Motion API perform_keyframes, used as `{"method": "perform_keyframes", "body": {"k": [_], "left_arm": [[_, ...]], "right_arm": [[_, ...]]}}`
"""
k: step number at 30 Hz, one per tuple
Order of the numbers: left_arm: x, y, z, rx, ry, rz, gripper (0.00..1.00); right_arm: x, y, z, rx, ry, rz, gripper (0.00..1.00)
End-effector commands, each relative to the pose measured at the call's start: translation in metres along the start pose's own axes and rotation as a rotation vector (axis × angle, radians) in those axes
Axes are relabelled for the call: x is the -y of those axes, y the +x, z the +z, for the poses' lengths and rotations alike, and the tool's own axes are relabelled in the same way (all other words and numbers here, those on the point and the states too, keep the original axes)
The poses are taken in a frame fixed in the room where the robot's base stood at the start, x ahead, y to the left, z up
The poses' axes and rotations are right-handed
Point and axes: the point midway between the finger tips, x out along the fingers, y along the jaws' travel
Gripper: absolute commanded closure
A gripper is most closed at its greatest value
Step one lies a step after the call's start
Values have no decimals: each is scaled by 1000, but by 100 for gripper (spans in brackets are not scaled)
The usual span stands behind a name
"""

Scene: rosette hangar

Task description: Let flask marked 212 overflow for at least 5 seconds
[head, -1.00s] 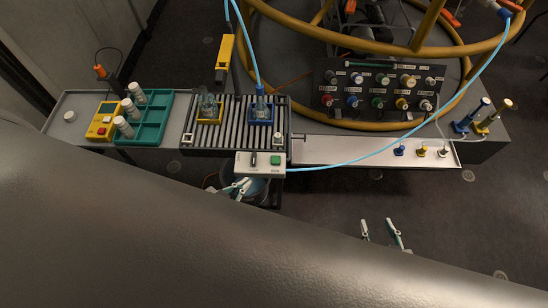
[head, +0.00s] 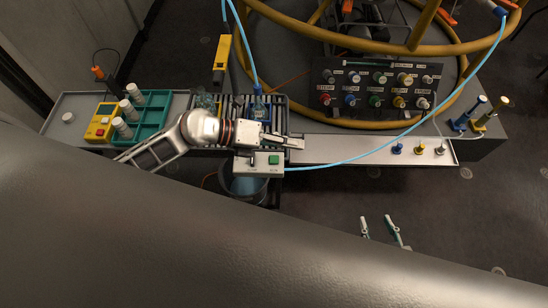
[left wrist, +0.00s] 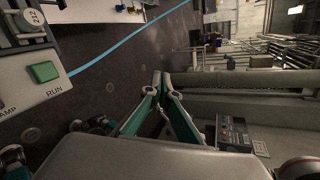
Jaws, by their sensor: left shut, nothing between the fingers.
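A glass flask (head: 259,108) stands in a blue holder on the slatted rack, with a blue tube running into its top. A second flask (head: 205,101) stands to its left, partly hidden behind my left arm. My left gripper (head: 301,143) is shut and empty, above the rack's right end beside the control box (head: 258,168). The box's green RUN button also shows in the left wrist view (left wrist: 43,72), left of the closed fingers (left wrist: 161,78). My right gripper (head: 382,229) is open and empty over the floor.
A bucket (head: 246,188) stands below the box. A teal tray (head: 151,122) with white bottles and a yellow meter (head: 102,121) are at left. A white shelf (head: 345,150), knob panel (head: 375,88) and yellow rail (head: 290,22) are at right and behind.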

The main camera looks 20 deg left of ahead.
Motion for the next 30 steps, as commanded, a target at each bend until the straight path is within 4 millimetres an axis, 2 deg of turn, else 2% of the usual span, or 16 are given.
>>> {"method": "perform_keyframes", "body": {"k": [3, 6, 9, 13, 23, 30], "left_arm": [[-35, -12, 8, -77, 154, 159, 100], [-58, -22, 16, -115, 234, 260, 100], [-72, -30, 22, -136, 277, 323, 100], [-78, -34, 25, -143, 297, 351, 100], [-79, -33, 24, -142, 295, 350, 100], [-88, -29, 19, -143, 294, 349, 100]], "right_arm": [[0, 0, -1, 0, 0, 0, 60], [0, 0, -1, -1, 0, 0, 60], [0, 0, -1, -1, 0, 0, 60], [0, 0, -1, -1, 0, 0, 60], [0, 0, 0, -1, 0, 0, 60], [2, 6, 10, 2, 1, -1, 60]]}}
